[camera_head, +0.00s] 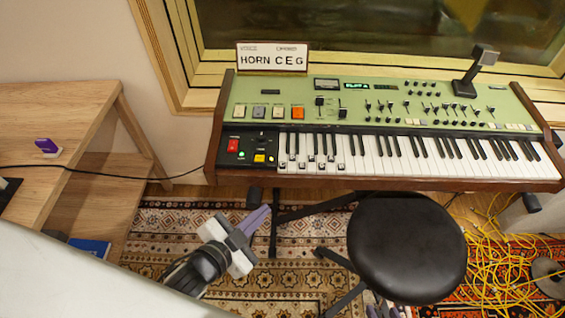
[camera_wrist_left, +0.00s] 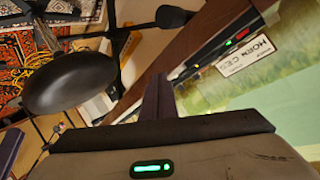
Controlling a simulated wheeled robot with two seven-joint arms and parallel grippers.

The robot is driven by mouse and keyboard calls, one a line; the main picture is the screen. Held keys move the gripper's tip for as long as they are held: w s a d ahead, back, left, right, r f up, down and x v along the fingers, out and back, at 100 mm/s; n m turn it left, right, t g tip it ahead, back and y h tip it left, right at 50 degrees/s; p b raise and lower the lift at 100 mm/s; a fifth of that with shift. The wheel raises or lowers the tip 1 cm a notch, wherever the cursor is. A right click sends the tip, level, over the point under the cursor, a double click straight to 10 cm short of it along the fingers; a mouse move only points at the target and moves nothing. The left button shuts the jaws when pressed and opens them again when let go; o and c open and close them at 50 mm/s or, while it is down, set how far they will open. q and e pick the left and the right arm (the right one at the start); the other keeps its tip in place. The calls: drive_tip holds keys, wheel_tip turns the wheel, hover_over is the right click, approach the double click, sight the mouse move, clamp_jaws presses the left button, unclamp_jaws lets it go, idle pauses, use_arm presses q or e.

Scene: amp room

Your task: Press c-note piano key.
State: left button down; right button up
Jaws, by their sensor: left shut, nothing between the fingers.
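The green keyboard (camera_head: 380,100) stands under the window, with its row of piano keys (camera_head: 430,150) along the front. Several keys at the left end carry small labels (camera_head: 311,168), too small to read. A sign (camera_head: 272,60) reading "HORN C E G" stands on its back left; it also shows tilted in the left wrist view (camera_wrist_left: 246,54). My left gripper (camera_head: 262,212) is shut and empty, below and in front of the keyboard's left end, apart from the keys. Its fingers show in the left wrist view (camera_wrist_left: 157,98). Part of what may be my right gripper (camera_head: 383,307) shows at the bottom edge.
A round black stool (camera_head: 407,245) stands in front of the keyboard, right of my left gripper. A wooden desk (camera_head: 70,100) is at left. Yellow cables (camera_head: 490,245) lie on the floor at right. A lamp-like black stand (camera_head: 474,75) rises from the keyboard's back right.

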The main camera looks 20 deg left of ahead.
use_arm(q)
drive_tip(key=w+d+r+m+g+h, duration=0.1)
drive_tip(key=w+d+r+m+h, duration=0.25)
drive_tip(key=r+m, duration=0.45)
drive_tip(key=w+d+r+m+g+h, duration=0.15)
drive_tip(key=d+r+m+h, duration=0.25)
drive_tip(key=m, duration=0.8)
drive_tip(key=w+d+r+m+g+h, duration=0.1)
drive_tip(key=w+d+r+m+h, duration=0.25)
drive_tip(key=r+m, duration=0.45)
drive_tip(key=w+a+f+m+g+y, duration=0.1)
drive_tip(key=w+a+f+m+y, duration=0.2)
drive_tip(key=m, duration=0.5)
drive_tip(key=w+a+f+m+g+y, duration=0.1)
drive_tip(key=w+a+f+m+y, duration=0.2)
drive_tip(key=a+m+y, duration=0.2)
drive_tip(key=a+m, duration=0.2)
drive_tip(key=a, duration=0.1)
drive_tip(key=shift+a+f+m+y+p, duration=0.2)
drive_tip(key=shift+m+y+p, duration=0.1)
drive_tip(key=shift+m+p, duration=0.1)
use_arm(e)
drive_tip(key=shift+w+r, duration=0.3)
drive_tip(key=shift+r, duration=0.25)
